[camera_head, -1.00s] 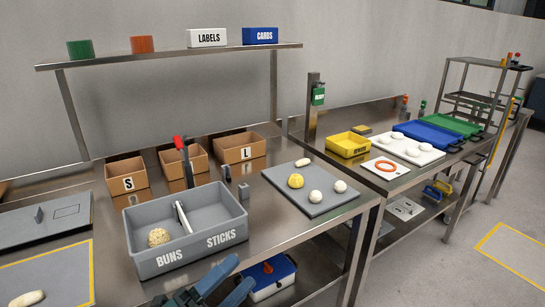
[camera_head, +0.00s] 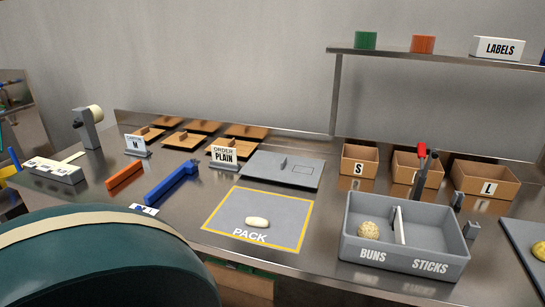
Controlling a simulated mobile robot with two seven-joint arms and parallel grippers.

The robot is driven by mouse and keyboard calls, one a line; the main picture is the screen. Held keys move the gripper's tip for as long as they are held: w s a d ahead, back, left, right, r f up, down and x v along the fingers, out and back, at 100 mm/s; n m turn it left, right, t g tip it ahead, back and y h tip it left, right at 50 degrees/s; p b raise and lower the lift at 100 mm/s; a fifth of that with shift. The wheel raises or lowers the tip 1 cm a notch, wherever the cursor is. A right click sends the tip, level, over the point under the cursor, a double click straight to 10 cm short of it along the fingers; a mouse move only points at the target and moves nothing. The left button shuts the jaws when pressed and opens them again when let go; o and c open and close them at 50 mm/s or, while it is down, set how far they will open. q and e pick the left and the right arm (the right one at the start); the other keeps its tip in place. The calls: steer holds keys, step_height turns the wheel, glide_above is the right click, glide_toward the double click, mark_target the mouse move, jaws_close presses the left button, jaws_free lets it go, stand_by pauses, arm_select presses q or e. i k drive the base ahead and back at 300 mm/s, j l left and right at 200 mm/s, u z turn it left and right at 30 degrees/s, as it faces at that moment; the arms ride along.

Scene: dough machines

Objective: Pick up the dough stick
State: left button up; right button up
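A pale, short, rounded dough piece (camera_head: 257,222) lies on the grey PACK mat (camera_head: 290,208) with a yellow border; it may be the dough stick, but I cannot be sure. A grey two-part bin (camera_head: 404,257) stands to its right, marked BUNS and STICKS. A crumbly round bun (camera_head: 369,232) sits in the BUNS side, and the visible part of the STICKS side looks empty. A yellow dough piece (camera_head: 540,249) is cut by the right edge on a grey board. Neither of my grippers shows in the head view now.
Cardboard boxes marked S (camera_head: 359,168) and L (camera_head: 487,190) stand behind the bin, with another between them. A large dark green rounded shape (camera_head: 100,265) blocks the lower left.

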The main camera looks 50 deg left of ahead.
mark_target(251, 220)
steer(key=u, duration=1.7)
